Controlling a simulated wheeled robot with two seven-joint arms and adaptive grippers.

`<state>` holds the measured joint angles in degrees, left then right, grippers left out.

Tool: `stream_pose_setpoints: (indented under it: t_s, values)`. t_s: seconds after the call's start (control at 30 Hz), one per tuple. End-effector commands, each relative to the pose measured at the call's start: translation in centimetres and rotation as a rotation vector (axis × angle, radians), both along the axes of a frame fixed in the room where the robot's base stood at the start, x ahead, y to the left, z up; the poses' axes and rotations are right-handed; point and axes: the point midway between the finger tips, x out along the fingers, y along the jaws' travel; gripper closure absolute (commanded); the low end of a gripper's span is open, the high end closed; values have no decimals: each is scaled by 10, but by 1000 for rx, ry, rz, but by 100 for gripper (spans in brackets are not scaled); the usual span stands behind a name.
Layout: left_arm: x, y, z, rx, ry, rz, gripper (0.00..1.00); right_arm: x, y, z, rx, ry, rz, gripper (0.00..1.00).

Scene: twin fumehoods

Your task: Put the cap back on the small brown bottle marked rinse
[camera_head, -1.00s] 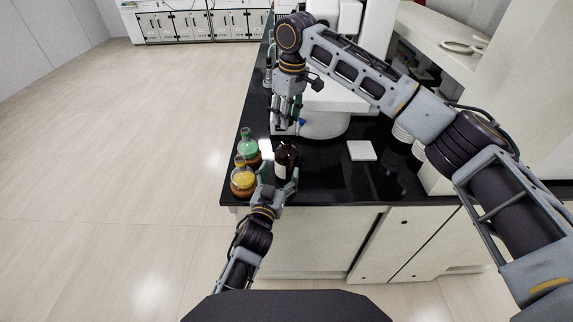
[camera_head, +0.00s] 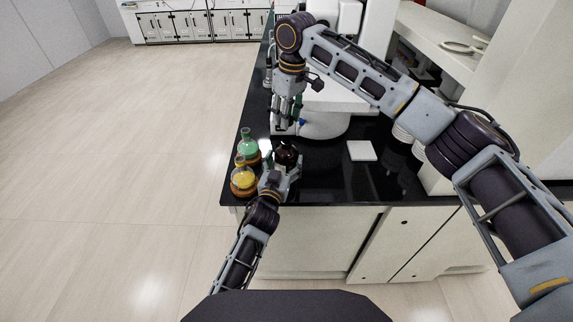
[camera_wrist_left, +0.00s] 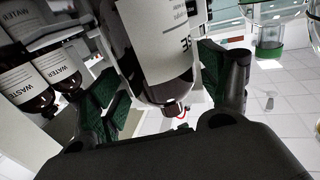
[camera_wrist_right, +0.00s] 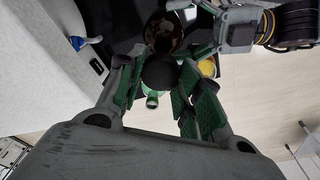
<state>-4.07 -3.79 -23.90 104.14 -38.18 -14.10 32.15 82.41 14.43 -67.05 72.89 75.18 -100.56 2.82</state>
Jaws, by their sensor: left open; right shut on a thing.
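The brown bottle (camera_head: 286,150) stands on the black counter near its left front corner. In the left wrist view the bottle (camera_wrist_left: 160,45) shows a white label ending in "SE"; the rest is cut off. My left gripper (camera_head: 284,167) is open with its fingers on either side of the bottle. I cannot tell whether they touch it. My right gripper (camera_head: 285,125) is above and behind the bottle, pointing down. In the right wrist view it is shut on the dark round cap (camera_wrist_right: 160,72); the bottle (camera_wrist_right: 163,32) shows beyond the cap, apart from it.
A green-liquid flask (camera_head: 248,147) and a yellow-liquid flask (camera_head: 242,179) stand left of the bottle, close to my left gripper. A white square pad (camera_head: 361,150) lies to the right. White equipment (camera_head: 322,122) stands behind. Bottles labelled waste (camera_wrist_left: 27,88) and water (camera_wrist_left: 55,65) show in the left wrist view.

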Motion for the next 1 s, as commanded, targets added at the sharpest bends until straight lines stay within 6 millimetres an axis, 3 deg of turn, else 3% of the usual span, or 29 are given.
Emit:
stream_pose_setpoints:
  t_s: [0.6, 1.0]
  values:
    - [49, -13, 0, 0, -1, 0, 22, 0, 0, 0, 0, 0, 0, 72]
    - [61, -16, 0, -1, -1, 0, 22, 0, 0, 0, 0, 0, 0, 72]
